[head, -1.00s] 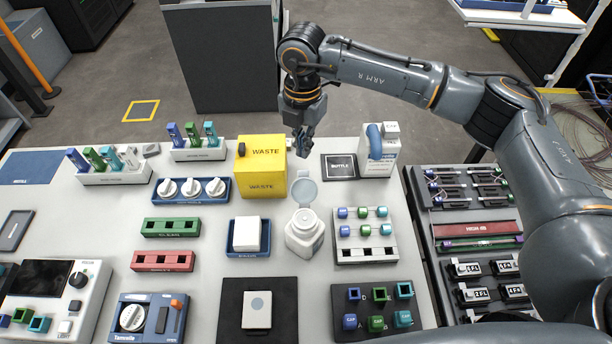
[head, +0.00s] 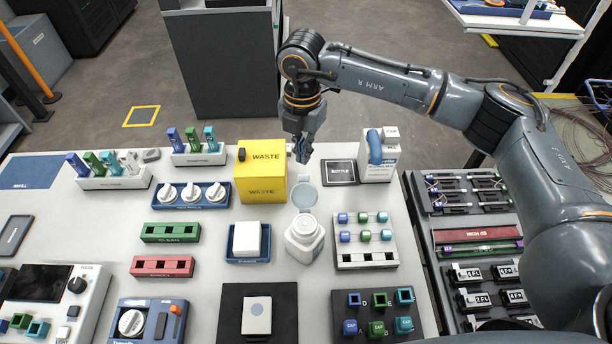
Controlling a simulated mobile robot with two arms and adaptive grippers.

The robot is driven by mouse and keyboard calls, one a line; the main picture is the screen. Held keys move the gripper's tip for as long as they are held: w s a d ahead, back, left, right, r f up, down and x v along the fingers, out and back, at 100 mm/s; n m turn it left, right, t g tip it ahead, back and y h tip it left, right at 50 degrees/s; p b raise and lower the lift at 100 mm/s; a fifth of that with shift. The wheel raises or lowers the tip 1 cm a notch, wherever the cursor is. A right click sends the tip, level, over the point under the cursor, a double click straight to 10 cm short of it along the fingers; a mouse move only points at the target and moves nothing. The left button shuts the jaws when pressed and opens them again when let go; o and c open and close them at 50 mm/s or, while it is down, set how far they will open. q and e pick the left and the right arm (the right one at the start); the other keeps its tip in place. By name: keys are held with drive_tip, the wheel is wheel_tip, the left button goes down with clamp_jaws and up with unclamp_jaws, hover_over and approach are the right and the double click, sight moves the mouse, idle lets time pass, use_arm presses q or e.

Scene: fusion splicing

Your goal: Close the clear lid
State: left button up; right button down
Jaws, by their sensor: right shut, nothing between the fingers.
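A white bottle (head: 304,240) stands upright on the table right of centre. Its clear, pale blue lid (head: 305,194) is swung open and stands up at the far side of the bottle's mouth. My right gripper (head: 303,158) points down just behind and above the open lid, beside the yellow waste box. Its fingers are shut and hold nothing. I cannot tell whether the fingertips touch the lid. My left gripper is not in view.
The yellow waste box (head: 262,171) stands close left of the gripper. The black bottle mat (head: 340,172) and a white jug (head: 380,155) are to its right. A blue tray (head: 248,259) with a white block and a cap rack (head: 366,257) flank the bottle.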

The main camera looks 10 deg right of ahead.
sight(303, 175)
idle(0.4)
wheel_tip(303, 175, down, 4)
drive_tip(key=b, duration=0.3)
drive_tip(key=shift+r, duration=0.25)
idle(0.5)
drive_tip(key=shift+s+a, duration=0.25)
drive_tip(key=shift+s, duration=1)
drive_tip(key=shift+s+a+f, duration=0.1)
drive_tip(key=shift+s+a, duration=0.1)
drive_tip(key=shift+s, duration=0.75)
drive_tip(key=shift+s+a+f, duration=0.1)
drive_tip(key=shift+s+a, duration=0.05)
drive_tip(key=shift+s, duration=0.8)
drive_tip(key=shift+s+a, duration=0.2)
drive_tip(key=shift+s, duration=0.75)
wheel_tip(303, 175, up, 7)
drive_tip(key=p, duration=0.3)
